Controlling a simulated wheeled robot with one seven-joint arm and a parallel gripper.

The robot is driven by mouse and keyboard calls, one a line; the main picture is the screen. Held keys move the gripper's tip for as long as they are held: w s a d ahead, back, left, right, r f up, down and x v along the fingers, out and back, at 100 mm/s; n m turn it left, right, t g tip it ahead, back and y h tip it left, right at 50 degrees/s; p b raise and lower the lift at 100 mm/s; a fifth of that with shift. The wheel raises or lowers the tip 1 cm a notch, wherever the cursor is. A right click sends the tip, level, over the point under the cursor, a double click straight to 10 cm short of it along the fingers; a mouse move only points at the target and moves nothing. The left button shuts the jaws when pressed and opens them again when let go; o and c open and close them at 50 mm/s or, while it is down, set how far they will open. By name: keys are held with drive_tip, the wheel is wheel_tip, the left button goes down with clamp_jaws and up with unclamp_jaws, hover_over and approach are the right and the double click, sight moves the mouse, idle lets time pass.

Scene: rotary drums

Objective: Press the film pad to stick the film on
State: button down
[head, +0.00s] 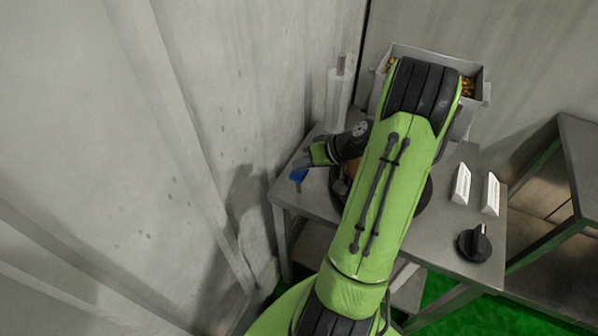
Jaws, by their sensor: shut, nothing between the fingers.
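My gripper (299,173) is shut and empty, with blue showing at its tip. It points down and left at the left edge of the metal table (460,222). My green arm covers the middle of the table. A dark round object (424,195) shows only in part behind the arm. A small dark part (340,186) shows just below my wrist, also mostly hidden. I cannot make out which part is the film pad, or whether my gripper touches anything.
A metal hopper (484,92) with brown pieces stands at the back. A pale translucent upright object (335,100) is at the back left, by the wall. Two white upright plates (462,184) and a black knob (474,243) are on the right. Another metal table (582,150) stands at far right.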

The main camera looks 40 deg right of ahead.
sight(302, 173)
drive_tip(key=shift+f+b, duration=1.05)
drive_tip(key=shift+f, duration=0.1)
idle(0.8)
idle(0.4)
drive_tip(key=shift+r+p, duration=1.1)
drive_tip(key=shift+r, duration=0.5)
wheel_tip(302, 173, up, 5)
drive_tip(key=p, duration=0.4)
drive_tip(key=shift+r, duration=0.1)
drive_tip(key=shift+a, duration=0.1)
